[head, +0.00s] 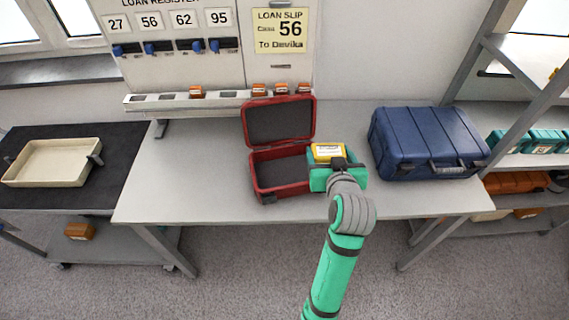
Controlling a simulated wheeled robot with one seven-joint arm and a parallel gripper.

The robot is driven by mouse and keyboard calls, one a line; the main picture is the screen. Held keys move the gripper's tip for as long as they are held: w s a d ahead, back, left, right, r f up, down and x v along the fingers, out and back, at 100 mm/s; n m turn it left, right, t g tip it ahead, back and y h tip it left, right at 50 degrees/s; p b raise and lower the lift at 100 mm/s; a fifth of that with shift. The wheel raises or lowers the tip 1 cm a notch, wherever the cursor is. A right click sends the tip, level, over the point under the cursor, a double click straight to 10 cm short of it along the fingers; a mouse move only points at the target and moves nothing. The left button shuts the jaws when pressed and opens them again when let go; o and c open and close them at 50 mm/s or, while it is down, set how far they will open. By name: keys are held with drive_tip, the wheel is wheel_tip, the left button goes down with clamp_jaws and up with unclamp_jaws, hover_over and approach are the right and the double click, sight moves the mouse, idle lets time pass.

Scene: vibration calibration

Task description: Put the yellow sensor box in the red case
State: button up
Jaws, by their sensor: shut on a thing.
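The yellow sensor box (328,152) has a pale label on its top and is held in my gripper (334,163). My gripper is shut on it, and its teal body hides the lower part of the box. The red case (268,195) stands open on the table, with its lid raised at the back and a dark lining inside. My gripper and the box are at the right side of the case and overlap its right edge in the picture. I cannot tell how high the box is above the table.
A closed blue case (425,143) stands on the table (170,195) to the right. A rack (220,100) with several orange boxes runs along the back. A cream tray (50,165) lies on a dark-topped trolley at left. The table left of the red case is clear.

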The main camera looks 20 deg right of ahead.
drive_tip(key=w+a+f, duration=0.2)
drive_tip(key=w+f, duration=0.1)
drive_tip(key=w+a+f, duration=0.5)
drive_tip(key=w+f, duration=0.1)
drive_tip(key=w, duration=0.1)
drive_tip(key=shift+a+f, duration=0.1)
drive_tip(key=shift+a, duration=0.3)
drive_tip(key=shift+w+a+f, duration=0.1)
drive_tip(key=shift+w+f, duration=0.05)
drive_tip(key=shift+f, duration=1.55)
drive_tip(key=shift+f, duration=0.6)
drive_tip(key=o, duration=1.1)
drive_tip(key=shift+r, duration=0.1)
